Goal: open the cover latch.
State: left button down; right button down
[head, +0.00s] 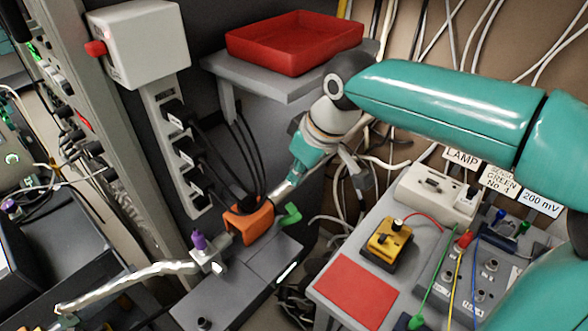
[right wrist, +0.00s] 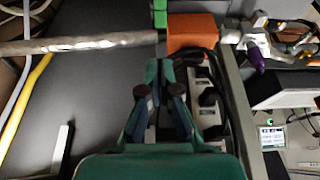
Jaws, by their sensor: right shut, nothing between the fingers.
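An orange block (head: 249,219) sits on a dark grey box (head: 240,285), in line with the silver foil-wrapped pipe (head: 130,275). A green lever (head: 291,213) sticks out beside the orange block. No label marks the cover latch; I cannot tell for sure whether this orange and green part is it. Contact is unclear. My left gripper is not in view.
A purple-capped valve (head: 200,245) stands on the pipe left of the orange block. A power strip (head: 180,150) with black plugs and cables is behind. A red tray (head: 293,42) rests on a shelf. A yellow device (head: 389,243) and a red mat (head: 354,288) lie on the right-hand table.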

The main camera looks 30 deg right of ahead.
jog(key=x, duration=0.7)
jog(key=shift+w+a+f, duration=0.1)
jog(key=shift+f, duration=0.3)
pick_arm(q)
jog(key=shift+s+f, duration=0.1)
